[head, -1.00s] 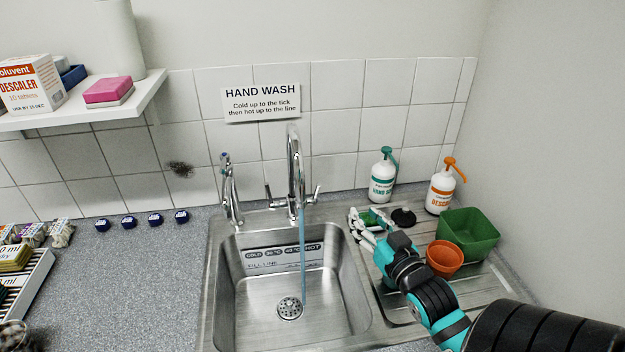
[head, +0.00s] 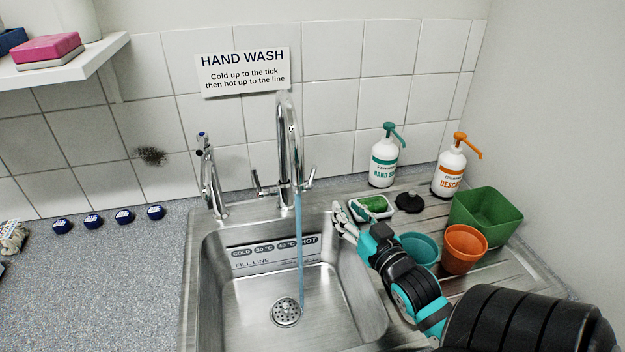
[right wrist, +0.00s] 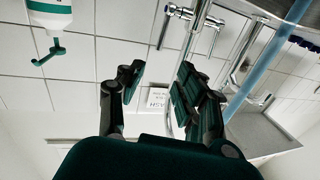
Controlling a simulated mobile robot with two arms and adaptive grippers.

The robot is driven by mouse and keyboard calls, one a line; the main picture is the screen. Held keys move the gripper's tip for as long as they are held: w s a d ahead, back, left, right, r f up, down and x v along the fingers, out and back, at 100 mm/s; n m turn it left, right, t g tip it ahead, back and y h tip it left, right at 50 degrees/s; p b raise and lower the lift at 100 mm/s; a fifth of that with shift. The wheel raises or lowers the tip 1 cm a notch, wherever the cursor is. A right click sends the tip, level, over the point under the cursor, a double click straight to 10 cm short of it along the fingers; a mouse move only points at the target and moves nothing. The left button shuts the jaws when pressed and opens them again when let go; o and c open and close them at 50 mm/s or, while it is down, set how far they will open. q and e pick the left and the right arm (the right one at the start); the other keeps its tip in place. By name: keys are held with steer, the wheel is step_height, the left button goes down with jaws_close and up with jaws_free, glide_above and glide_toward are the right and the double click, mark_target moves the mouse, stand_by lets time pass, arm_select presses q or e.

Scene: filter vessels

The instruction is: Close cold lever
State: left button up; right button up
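The chrome mixer tap (head: 288,140) stands behind the sink, with a left lever (head: 258,184) and a right lever (head: 311,178) at its base. No mark on the levers is readable, so I cannot tell which is cold. A blue water stream (head: 299,245) runs from the spout; it also shows in the right wrist view (right wrist: 268,52). My right gripper (head: 344,220) is over the sink's right edge, to the right of and nearer than the right lever, not touching it. In the right wrist view its fingers (right wrist: 158,85) are apart and empty. My left gripper is out of view.
A smaller tap (head: 209,178) stands left of the mixer. On the drainer are a green sponge dish (head: 371,206), black plug (head: 410,202), teal bowl (head: 420,248), orange pot (head: 464,248) and green tub (head: 487,215). Two pump bottles (head: 384,163) (head: 449,172) stand behind.

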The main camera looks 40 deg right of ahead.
mark_target(314, 170)
steer(key=p+x, duration=0.3)
steer(key=x, duration=1.4)
steer(key=shift+w+f, duration=0.1)
steer(key=shift+w, duration=0.05)
steer(key=shift+c, duration=0.2)
jaws_close()
